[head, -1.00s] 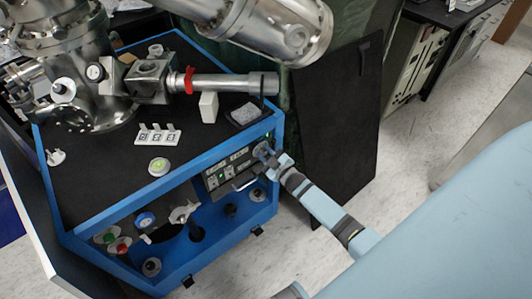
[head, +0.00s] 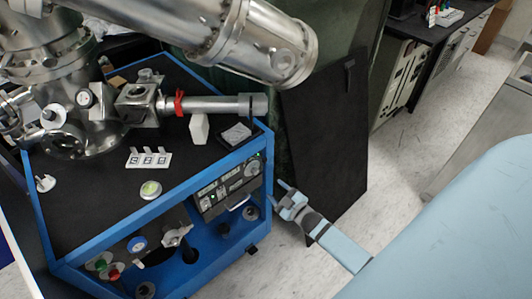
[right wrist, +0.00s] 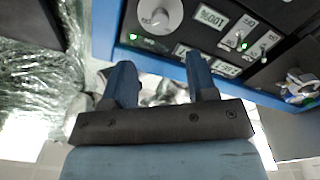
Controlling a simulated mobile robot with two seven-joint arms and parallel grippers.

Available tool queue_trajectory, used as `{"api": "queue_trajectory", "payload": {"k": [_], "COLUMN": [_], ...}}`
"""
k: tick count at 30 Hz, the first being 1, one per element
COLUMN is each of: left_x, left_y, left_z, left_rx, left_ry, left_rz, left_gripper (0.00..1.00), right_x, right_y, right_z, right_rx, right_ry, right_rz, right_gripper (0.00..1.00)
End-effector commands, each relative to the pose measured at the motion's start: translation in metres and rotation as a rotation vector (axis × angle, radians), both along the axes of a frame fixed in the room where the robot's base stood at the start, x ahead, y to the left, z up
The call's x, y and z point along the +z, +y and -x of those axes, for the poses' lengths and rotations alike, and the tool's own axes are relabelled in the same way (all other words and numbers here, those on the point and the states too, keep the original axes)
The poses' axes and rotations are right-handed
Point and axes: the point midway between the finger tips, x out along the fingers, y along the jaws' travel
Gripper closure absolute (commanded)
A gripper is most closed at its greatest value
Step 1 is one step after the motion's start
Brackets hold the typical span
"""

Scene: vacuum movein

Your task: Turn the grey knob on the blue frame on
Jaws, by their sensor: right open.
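The grey knob (head: 251,169) is a round dial on the dark control panel (head: 214,196) in the front of the blue frame (head: 205,160). In the right wrist view the knob (right wrist: 160,13) is at the top, with a small green light beside it. A pointer mark on it is too small to read surely. My right gripper (head: 277,192) is open and empty, off the frame's right front corner, apart from the knob. In the right wrist view its two fingers (right wrist: 160,70) are spread below the panel. My left gripper is out of view.
Steel vacuum chamber parts (head: 60,80) and a large tube (head: 235,40) stand over the frame's black top. A dark upright panel (head: 325,140) is behind my right gripper. Small switches and displays (right wrist: 225,38) sit beside the knob. The floor to the right is clear.

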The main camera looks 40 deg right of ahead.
Motion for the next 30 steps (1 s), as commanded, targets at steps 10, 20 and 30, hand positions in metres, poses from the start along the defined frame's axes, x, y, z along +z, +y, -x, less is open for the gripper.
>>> {"api": "queue_trajectory", "payload": {"k": [10,20,30], "left_x": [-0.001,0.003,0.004], "left_y": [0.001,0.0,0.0], "left_z": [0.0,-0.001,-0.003], "left_rx": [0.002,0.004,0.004], "left_ry": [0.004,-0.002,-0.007], "left_rz": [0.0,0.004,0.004], "left_gripper": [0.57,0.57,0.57], "right_x": [0.001,0.0,0.0], "right_y": [-0.002,-0.002,-0.002], "right_z": [0.033,0.033,0.033], "right_rx": [0.0,0.0,0.0], "right_ry": [-0.001,-0.001,0.0], "right_rz": [0.0,0.0,0.0], "right_gripper": [0.47,0.47,0.47]}}
